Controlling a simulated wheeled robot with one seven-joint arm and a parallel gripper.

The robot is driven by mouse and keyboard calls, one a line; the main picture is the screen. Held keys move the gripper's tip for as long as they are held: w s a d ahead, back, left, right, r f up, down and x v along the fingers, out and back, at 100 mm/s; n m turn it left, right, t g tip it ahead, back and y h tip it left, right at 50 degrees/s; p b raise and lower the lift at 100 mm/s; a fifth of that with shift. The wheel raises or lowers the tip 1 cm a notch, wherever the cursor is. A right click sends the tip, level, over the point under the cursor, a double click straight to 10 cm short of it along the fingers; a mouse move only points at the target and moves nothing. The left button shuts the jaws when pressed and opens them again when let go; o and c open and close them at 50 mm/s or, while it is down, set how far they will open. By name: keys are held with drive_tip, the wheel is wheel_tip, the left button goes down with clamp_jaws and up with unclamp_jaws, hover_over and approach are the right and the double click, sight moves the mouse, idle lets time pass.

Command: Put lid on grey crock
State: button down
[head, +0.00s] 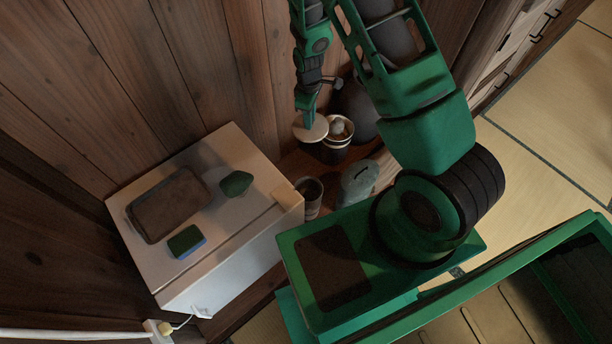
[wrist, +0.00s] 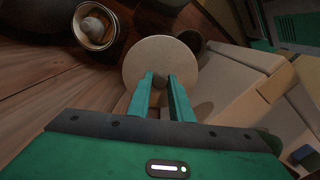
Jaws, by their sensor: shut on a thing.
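My gripper (head: 308,116) is shut on the dark knob of a round cream lid (head: 313,131). In the wrist view the two green fingers (wrist: 160,79) grip the knob in front of the pale disc (wrist: 158,56). An open dark-grey crock (head: 336,153) with a pale rim stands on the wooden surface just right of the lid in the head view. A pale rounded thing shows inside its mouth. In the wrist view the crock (wrist: 110,42) is at upper left, its mouth uncovered and apart from the lid.
A dark open cup (head: 311,198) and a grey-green rounded object (head: 358,181) stand nearby. A dark round vessel (head: 352,110) is behind the crock. A white cabinet (head: 215,245) at left bears a brown tray (head: 167,205), a green lump (head: 235,184) and a sponge (head: 186,242). Plank wall stands behind.

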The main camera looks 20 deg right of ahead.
drive_tip(key=s+a+f+n, duration=0.1)
drive_tip(key=s+f+n, duration=0.2)
drive_tip(key=f, duration=0.6)
drive_tip(key=s+a+f+n, duration=0.1)
drive_tip(key=s+f+n, duration=0.2)
drive_tip(key=f+n, duration=0.4)
drive_tip(key=s+a+f+n, duration=0.2)
drive_tip(key=f+n, duration=0.3)
drive_tip(key=f, duration=0.5)
drive_tip(key=shift+s+f+n, duration=0.3)
drive_tip(key=shift+s+f, duration=0.05)
drive_tip(key=shift+s, duration=0.45)
drive_tip(key=shift+w+a+f, duration=0.1)
idle(0.8)
drive_tip(key=c, duration=1)
unclamp_jaws()
drive_tip(key=shift+c, duration=0.2)
